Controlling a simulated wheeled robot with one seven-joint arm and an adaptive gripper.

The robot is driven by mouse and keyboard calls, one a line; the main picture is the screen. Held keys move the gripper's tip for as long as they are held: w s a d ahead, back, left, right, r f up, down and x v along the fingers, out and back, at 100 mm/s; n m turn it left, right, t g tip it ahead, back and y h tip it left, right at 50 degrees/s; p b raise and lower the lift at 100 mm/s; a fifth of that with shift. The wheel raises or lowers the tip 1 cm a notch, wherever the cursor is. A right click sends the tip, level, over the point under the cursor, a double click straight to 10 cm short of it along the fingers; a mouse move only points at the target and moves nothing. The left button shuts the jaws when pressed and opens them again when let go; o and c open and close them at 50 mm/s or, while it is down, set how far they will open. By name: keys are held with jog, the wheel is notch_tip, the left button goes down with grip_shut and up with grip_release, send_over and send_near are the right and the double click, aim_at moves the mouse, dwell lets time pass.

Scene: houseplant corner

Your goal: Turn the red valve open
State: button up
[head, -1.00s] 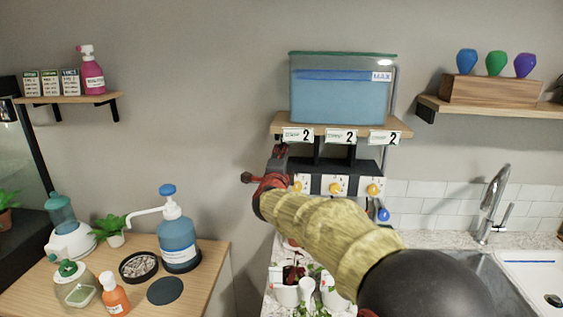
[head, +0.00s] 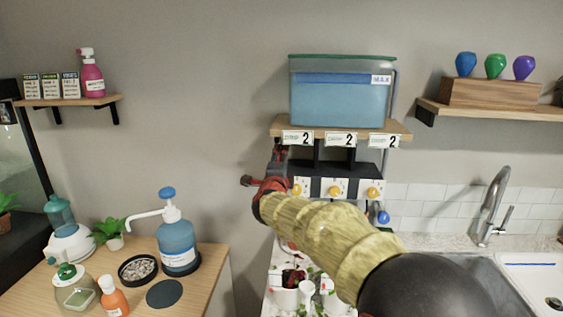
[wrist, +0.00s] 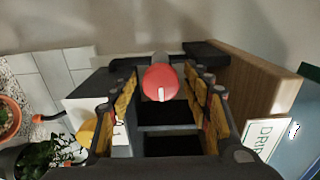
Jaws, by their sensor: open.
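The red valve (wrist: 160,83) is a round red knob with a white mark that points down in the wrist picture. It sits on a dark grey stem in front of the wall. My gripper (head: 276,158) is at the left end of the dispenser under the tank shelf. In the wrist view its two yellow-padded fingers stand apart, one on each side of the red knob, with a visible gap on both sides. In the head view my gripper and arm hide the red valve.
A water tank (head: 340,100) stands on a wooden shelf above. Yellow dials (head: 334,190) and a blue knob (head: 384,217) lie right of my gripper. White plant pots (head: 285,298) stand below. The wall left of my gripper is clear.

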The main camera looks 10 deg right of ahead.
jog(key=shift+s, duration=0.1)
jog(key=v, duration=1.2)
